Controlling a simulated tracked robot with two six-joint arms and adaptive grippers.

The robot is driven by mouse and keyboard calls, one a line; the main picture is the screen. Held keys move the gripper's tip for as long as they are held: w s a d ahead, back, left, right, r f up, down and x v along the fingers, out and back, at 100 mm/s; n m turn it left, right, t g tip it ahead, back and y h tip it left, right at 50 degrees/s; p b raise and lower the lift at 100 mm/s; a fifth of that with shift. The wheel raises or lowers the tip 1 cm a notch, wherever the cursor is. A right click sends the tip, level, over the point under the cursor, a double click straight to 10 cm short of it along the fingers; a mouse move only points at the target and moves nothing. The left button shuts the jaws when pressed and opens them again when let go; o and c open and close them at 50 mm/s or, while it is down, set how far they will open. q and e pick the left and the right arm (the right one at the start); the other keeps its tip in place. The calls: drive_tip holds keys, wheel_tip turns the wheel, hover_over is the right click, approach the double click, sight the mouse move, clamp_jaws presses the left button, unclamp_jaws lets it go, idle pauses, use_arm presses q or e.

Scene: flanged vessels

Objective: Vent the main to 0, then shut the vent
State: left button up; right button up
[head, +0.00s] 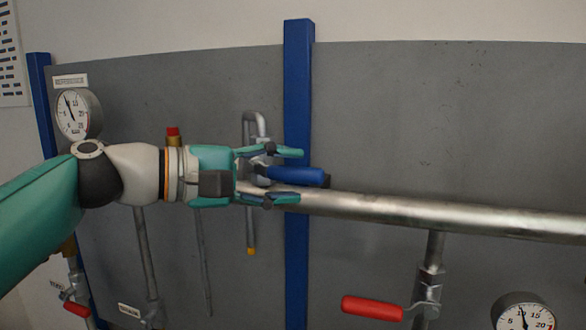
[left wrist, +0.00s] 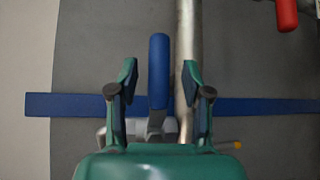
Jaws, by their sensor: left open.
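The vent valve has a blue lever handle (head: 297,175) and sits on the horizontal main pipe (head: 420,212), with a bent grey vent tube (head: 250,125) beside it. My left gripper (head: 287,176) is open, with its fingers on either side of the blue handle. In the left wrist view the blue handle (left wrist: 158,70) stands between the two open fingers (left wrist: 157,75), and gaps show on both sides. The valve body is partly hidden by the gripper. A round pressure gauge (head: 73,114) is at the left, its needle pointing up and slightly left. My right gripper is not in view.
A red lever handle (head: 372,307) is on a lower branch at right, near a second gauge (head: 525,315). Another red lever (head: 76,309) is at lower left. A blue post (head: 298,90) stands behind the pipe. The grey panel (head: 450,120) above the pipe is clear.

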use_arm(q)
drive_tip(key=shift+x, duration=1.35)
drive_tip(key=shift+c, duration=0.3)
clamp_jaws()
drive_tip(key=shift+a, duration=0.25)
